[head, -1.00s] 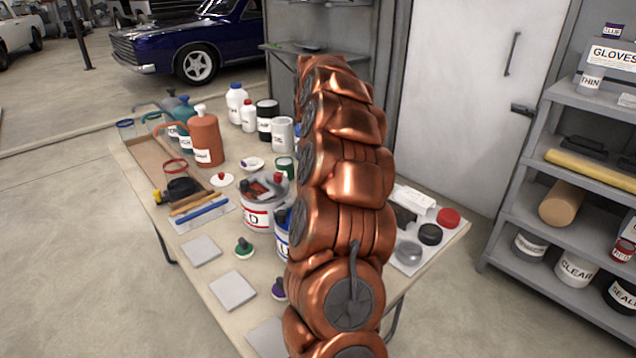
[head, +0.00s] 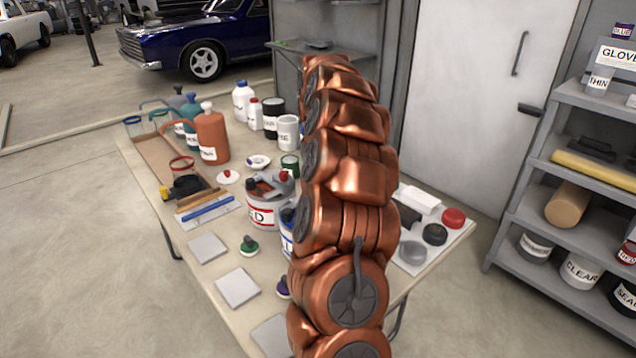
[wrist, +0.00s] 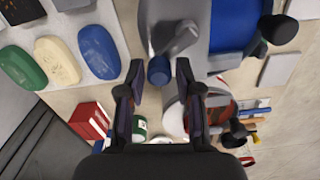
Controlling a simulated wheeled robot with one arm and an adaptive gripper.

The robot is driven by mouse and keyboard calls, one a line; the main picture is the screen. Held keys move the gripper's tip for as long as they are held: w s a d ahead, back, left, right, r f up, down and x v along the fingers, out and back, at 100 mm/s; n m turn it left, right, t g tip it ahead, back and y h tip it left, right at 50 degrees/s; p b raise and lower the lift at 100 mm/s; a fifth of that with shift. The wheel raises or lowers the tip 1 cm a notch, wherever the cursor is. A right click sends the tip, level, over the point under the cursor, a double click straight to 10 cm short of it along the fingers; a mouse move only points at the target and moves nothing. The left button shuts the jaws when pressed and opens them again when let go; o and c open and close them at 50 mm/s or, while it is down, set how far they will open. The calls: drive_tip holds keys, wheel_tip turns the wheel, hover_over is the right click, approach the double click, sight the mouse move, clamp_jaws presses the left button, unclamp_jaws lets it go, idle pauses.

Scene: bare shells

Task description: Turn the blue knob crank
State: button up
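In the wrist view, the small dark-blue knob (wrist: 158,70) sits at the end of a grey crank arm (wrist: 178,42), beside a wide blue surface (wrist: 236,24) that looks like the top of a can. My gripper (wrist: 160,75) is open, with one finger on each side of the knob and visible gaps between. I cannot tell whether the knob is level with the fingertips or below them. In the head view, a white can with blue lettering (head: 286,238) is partly hidden behind my copper arm, and my gripper is hidden there.
A can with red lettering (head: 262,215) stands close beside the blue-lettered one. Bottles (head: 212,138) and a long wooden tray (head: 155,158) fill the table's far left. Grey square pads (head: 237,287) lie in front. Blue, cream and green ovals (wrist: 99,52) show in the wrist view.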

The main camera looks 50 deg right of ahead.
drive_tip(key=shift+o, duration=1.1)
wheel_tip(320, 180, up, 12)
idle(0.6)
